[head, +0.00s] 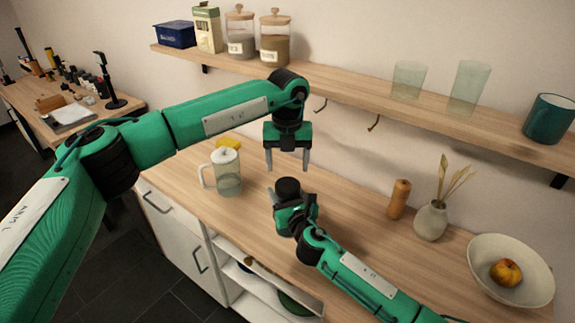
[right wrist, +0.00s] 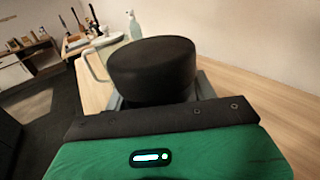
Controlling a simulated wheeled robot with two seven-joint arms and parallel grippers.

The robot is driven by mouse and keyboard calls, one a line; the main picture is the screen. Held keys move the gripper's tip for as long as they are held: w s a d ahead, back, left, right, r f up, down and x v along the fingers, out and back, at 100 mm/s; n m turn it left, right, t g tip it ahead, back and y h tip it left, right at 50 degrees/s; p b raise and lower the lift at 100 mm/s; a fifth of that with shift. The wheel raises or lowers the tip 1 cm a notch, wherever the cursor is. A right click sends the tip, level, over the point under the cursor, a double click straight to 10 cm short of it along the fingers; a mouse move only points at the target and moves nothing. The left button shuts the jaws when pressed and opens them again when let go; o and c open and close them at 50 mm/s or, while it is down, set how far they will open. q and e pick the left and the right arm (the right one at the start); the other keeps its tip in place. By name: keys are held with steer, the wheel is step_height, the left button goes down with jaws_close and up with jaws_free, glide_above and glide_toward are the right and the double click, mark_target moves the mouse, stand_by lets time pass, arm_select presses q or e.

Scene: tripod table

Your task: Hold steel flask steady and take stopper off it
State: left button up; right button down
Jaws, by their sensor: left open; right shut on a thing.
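The black stopper (head: 288,186) shows as a dark round cap just above my right gripper (head: 293,201). It also shows large in the right wrist view (right wrist: 152,70), upright above the jaws. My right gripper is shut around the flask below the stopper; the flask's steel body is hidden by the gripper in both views. My left gripper (head: 287,166) is open and empty, pointing down. Its fingertips are just above the stopper in the head view, with a small gap between them and the stopper.
A glass jug (head: 227,175) with a white lid stands left of the grippers, with a yellow thing (head: 229,143) behind it. A wooden mill (head: 399,198), a vase (head: 431,220) and a bowl (head: 486,283) holding fruit stand to the right. A wall shelf (head: 340,98) runs behind.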

mark_target(288, 184)
arm_select(q)
steer(key=m, duration=0.9)
steer(key=shift+m, duration=0.4)
steer(key=m, duration=0.4)
steer(key=shift+m, duration=0.4)
steer(key=m, duration=0.4)
steer(key=shift+m, duration=0.4)
steer(key=m, duration=0.4)
steer(key=shift+m, duration=0.3)
steer(key=m, duration=0.4)
steer(key=shift+m, duration=0.4)
steer(key=m, duration=0.4)
steer(key=shift+m, duration=0.4)
steer(key=m, duration=0.4)
steer(key=shift+m, duration=0.4)
step_height(288, 184, down, 8)
steer(key=shift+f, duration=0.1)
